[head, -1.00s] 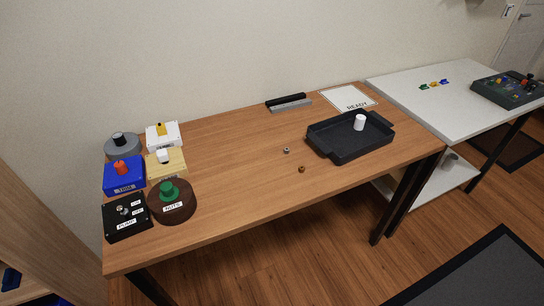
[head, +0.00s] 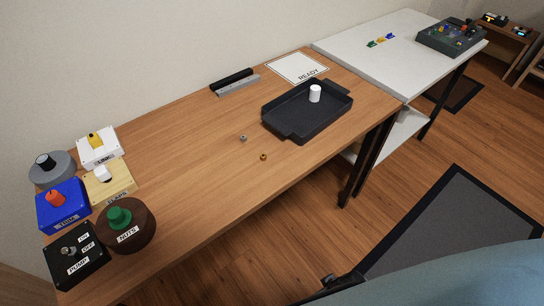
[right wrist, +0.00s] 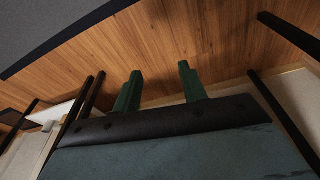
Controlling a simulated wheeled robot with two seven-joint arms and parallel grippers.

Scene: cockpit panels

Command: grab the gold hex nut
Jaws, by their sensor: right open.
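The gold hex nut (head: 263,157) lies on the wooden table near its front edge, left of the black tray, in the head view. A silver nut (head: 243,138) lies a little behind it and to its left. My right gripper (right wrist: 160,72) is open and empty in the right wrist view, with two green fingers apart over the floor. My right arm shows at the lower right of the head view, in front of the table and away from the nut. My left gripper is not in view.
The black tray (head: 299,127) holds a white cylinder (head: 315,93). Several labelled knob and switch boxes, such as the brown NUTS base (head: 140,232), stand at the table's left end. A READY sheet (head: 290,65) lies behind. The table around the nuts is clear.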

